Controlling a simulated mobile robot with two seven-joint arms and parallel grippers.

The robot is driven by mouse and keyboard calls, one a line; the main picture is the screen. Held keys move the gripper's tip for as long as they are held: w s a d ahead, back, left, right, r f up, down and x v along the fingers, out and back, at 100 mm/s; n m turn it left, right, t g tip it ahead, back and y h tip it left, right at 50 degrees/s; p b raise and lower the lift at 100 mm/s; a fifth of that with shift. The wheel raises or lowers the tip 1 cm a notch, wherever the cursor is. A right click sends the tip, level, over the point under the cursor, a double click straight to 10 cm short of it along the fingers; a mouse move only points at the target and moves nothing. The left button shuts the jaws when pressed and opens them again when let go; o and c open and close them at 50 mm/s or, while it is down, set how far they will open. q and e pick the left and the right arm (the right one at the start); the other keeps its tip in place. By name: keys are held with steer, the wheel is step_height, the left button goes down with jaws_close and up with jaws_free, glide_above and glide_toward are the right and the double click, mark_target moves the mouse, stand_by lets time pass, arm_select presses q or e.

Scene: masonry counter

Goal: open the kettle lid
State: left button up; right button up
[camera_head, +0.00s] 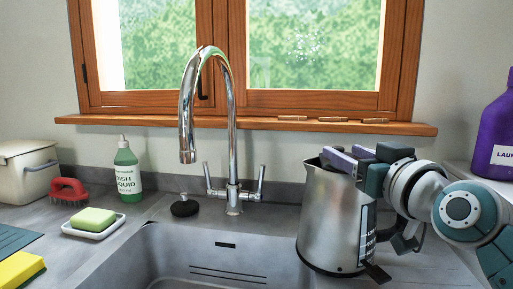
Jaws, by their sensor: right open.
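A brushed-metal kettle (328,222) stands upright at the right end of the sink, with its spout to the left and a dark handle on the right, mostly behind my arm. My right gripper (345,160) comes in from the right and is open. Its purple fingers are over the kettle's top rim; I cannot tell whether they touch it. The lid is mostly hidden by the fingers, so I cannot tell if it is raised. My left gripper is not in view.
A chrome tap (232,140) arches over the grey sink (215,262), left of the kettle. A green dish-liquid bottle (127,172), soap dish (95,227), red brush (68,191) and yellow sponge (20,269) are at left. A purple bottle (494,125) stands far right.

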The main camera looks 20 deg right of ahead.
mark_target(341, 150)
steer(key=shift+w+d, duration=0.2)
steer(key=shift+w, duration=0.75)
steer(key=shift+w+d, duration=0.15)
steer(key=shift+w, duration=0.75)
jaws_close()
